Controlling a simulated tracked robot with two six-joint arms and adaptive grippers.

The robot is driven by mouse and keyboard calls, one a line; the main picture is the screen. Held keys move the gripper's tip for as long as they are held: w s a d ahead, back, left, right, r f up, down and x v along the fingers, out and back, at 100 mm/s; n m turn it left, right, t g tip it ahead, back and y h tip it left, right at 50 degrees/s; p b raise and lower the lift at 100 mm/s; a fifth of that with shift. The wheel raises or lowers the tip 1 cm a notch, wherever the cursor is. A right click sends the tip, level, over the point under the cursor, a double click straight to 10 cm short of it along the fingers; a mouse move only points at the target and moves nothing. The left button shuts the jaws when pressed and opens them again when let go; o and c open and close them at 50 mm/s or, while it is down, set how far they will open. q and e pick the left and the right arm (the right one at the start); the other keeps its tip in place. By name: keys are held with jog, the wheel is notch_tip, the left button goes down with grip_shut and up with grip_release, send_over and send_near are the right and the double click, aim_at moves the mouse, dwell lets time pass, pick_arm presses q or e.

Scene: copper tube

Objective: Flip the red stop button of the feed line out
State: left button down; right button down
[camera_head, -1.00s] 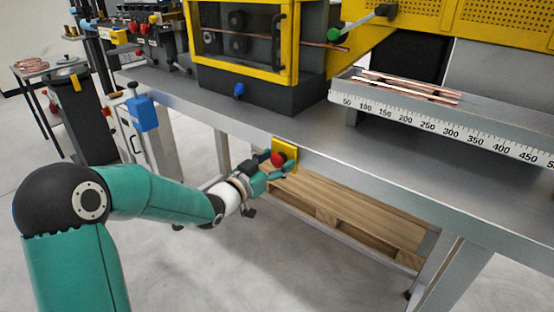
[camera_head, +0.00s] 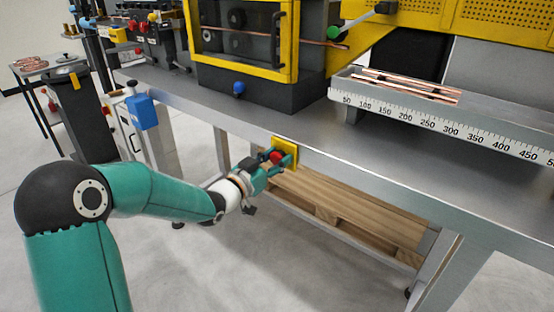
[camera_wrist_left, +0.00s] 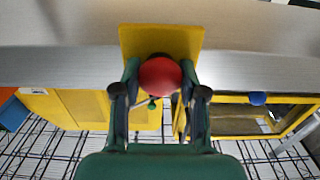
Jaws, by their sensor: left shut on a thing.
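The red stop button (camera_head: 276,156) sits on a yellow plate (camera_head: 291,145) on the front edge of the workbench. My left gripper (camera_head: 273,161) is at the button, with its fingers shut on it from both sides. In the left wrist view the round red button (camera_wrist_left: 160,77) lies between the two fingertips (camera_wrist_left: 158,84), in front of the yellow plate (camera_wrist_left: 160,37). The fingertips partly cover the button's sides. My right gripper is in neither view.
The grey workbench (camera_head: 390,175) carries a yellow-framed machine (camera_head: 245,75) and a scaled tray (camera_head: 440,118) with copper tubes. A wooden pallet (camera_head: 345,205) lies under the bench. A blue box (camera_head: 142,112) is left of the bench.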

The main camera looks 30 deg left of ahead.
pick_arm(q)
jog(key=shift+s+f+b, duration=0.15)
jog(key=shift+s+b, duration=0.35)
jog(key=shift+b, duration=0.2)
jog(key=c, duration=0.7)
grip_release()
jog(key=shift+s, duration=0.1)
jog(key=shift+o, duration=0.2)
jog(key=s+a, duration=0.1)
jog(key=s, duration=1.1)
jog(key=shift+d, duration=0.1)
